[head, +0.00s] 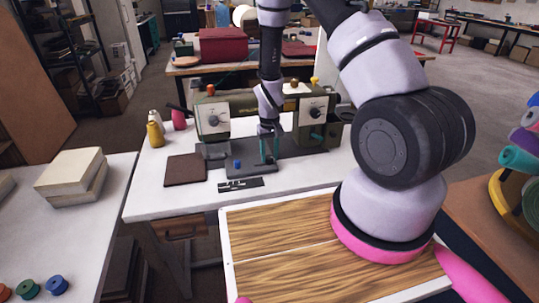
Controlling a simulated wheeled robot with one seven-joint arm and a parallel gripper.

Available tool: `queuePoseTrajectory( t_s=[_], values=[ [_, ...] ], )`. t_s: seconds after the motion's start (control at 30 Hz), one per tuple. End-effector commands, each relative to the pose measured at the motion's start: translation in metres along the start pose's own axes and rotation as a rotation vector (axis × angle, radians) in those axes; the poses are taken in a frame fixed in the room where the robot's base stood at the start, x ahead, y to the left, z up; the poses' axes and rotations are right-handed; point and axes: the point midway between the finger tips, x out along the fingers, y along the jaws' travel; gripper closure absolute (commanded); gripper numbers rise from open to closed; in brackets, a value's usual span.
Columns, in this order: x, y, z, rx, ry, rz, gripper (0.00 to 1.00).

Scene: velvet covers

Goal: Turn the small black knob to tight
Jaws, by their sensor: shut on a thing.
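My gripper (268,156) points down at the front of a green and black machine (240,106) on the white table. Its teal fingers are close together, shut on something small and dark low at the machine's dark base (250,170). This seems to be the small black knob, but the fingers mostly hide it and its setting cannot be read. A blue knob (238,163) stands on the base just left of the fingers. Two white dial plates with dark knobs show on the machine, one at left (213,120) and one at right (314,112).
A black strip with white marks (240,185) lies in front of the base. A brown pad (185,169) lies left of it. Yellow (155,134) and pink (179,120) bottles or spools stand at the table's left. The white tabletop (150,200) is clear at front left.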

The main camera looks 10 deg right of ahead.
Motion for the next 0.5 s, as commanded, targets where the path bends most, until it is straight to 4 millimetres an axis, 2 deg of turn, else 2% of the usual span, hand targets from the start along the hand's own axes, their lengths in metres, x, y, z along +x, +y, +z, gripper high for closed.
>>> queuePoseTrajectory(
  t_s=[0.2, 0.5],
  values=[
    [-0.0004, 0.0001, -0.0005, 0.165, 0.001, 0.001, 1.00],
    [-0.0004, 0.0000, -0.0004, 0.304, 0.001, 0.000, 1.00]
  ],
)
